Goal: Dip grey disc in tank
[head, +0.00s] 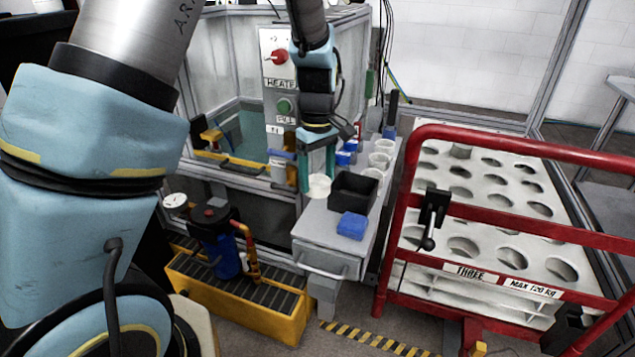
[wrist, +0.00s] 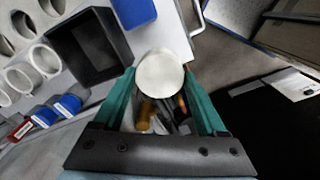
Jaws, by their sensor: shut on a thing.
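My gripper (head: 317,178) has green fingers and is shut on a pale round disc, the grey disc (head: 319,187). In the wrist view my gripper (wrist: 159,82) shows the grey disc (wrist: 160,73) between its fingertips, looking almost white. The disc is over the left side of the grey bench top, beside the black bin; its exact height above the bench is hard to tell. The tank (head: 232,119), with greenish liquid, is behind and to the left of my gripper, inside a framed enclosure.
The bench (head: 310,219) carries a black bin (head: 353,191), a blue block (head: 351,226) and several white cups (head: 379,161). A heater control panel (head: 279,82) stands beside the tank. A red-railed rack (head: 490,153) is to the right; a yellow pump base (head: 278,312) is below left.

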